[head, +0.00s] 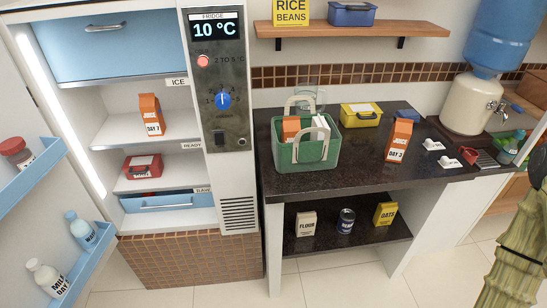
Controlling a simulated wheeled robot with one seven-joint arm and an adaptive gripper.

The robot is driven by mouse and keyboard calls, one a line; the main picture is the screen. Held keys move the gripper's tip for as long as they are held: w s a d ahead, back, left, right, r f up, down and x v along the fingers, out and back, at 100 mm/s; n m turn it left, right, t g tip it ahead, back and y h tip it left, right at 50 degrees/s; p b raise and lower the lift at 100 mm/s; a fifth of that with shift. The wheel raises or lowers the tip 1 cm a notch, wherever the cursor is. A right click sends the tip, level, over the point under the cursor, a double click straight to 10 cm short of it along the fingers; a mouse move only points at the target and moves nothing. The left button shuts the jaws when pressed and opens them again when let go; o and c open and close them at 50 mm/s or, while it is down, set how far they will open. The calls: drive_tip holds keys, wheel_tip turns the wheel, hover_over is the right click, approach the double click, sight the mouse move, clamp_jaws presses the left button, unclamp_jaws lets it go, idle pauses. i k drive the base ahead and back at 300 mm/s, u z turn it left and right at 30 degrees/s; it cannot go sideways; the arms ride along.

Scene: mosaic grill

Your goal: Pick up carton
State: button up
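An orange and white juice carton (399,141) stands upright on the dark counter, right of the green basket. A similar juice carton (151,116) stands upright on the upper shelf inside the open fridge. An orange carton-like item (291,130) shows above the rim of the green basket (298,155), its lower part hidden. A green-gold jointed part at the right edge appears to be my arm. My gripper's fingers cannot be made out, and no carton is touched by the arm.
The fridge door with bottles (48,279) stands open at left. A yellow box (361,115) sits behind on the counter (350,170). White labels and a red item (468,155) lie right of the carton, near the water dispenser (468,100). Counter space before the carton is clear.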

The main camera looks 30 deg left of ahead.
sight(289, 125)
drive_tip(key=z, duration=0.05)
drive_tip(key=k, duration=0.3)
drive_tip(key=u, duration=0.85)
